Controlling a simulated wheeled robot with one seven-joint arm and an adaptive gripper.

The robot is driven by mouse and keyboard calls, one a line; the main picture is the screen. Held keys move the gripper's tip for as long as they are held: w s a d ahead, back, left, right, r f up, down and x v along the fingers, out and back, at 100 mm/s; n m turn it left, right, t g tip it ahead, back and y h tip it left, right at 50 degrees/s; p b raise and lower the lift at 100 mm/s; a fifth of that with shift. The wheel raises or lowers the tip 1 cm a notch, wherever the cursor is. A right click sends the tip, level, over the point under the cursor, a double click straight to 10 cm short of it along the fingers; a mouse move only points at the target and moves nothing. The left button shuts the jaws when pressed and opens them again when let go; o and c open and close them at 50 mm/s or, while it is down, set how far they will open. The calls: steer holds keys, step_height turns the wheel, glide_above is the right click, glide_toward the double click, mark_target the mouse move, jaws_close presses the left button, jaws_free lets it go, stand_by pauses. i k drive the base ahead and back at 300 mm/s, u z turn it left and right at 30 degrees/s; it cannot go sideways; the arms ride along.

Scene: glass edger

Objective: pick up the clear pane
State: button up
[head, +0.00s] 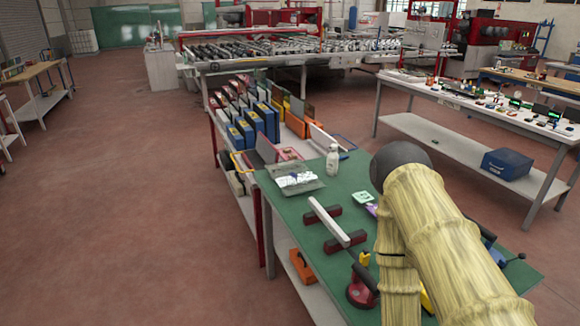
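I cannot pick out the clear pane with certainty. A flat, see-through sheet (312,186) with white paper on it lies at the far left part of the green bench top (290,222); I cannot tell whether it is glass or a bag. A thin upright pane (266,148) stands at the bench's far end, beside the rack. My arm, in a yellow sleeve, bends over the right side of the bench and hides part of its top. My gripper is not visible.
A white bar (328,221) lies across two dark red blocks. A white bottle (332,160) stands near the far edge. A red-based suction cup (361,290) is beside my arm. A rack (223,145) of blue and orange holders stands beyond.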

mark_target(292, 176)
steer(key=u, duration=0.55)
steer(key=k, duration=1.25)
steer(key=u, duration=0.7)
steer(key=i, duration=2.55)
steer(key=z, duration=0.2)
steer(key=i, duration=1.65)
steer(key=z, duration=1)
steer(key=i, duration=1.05)
steer(key=z, duration=1.8)
steer(key=i, duration=0.8)
steer(key=z, duration=0.6)
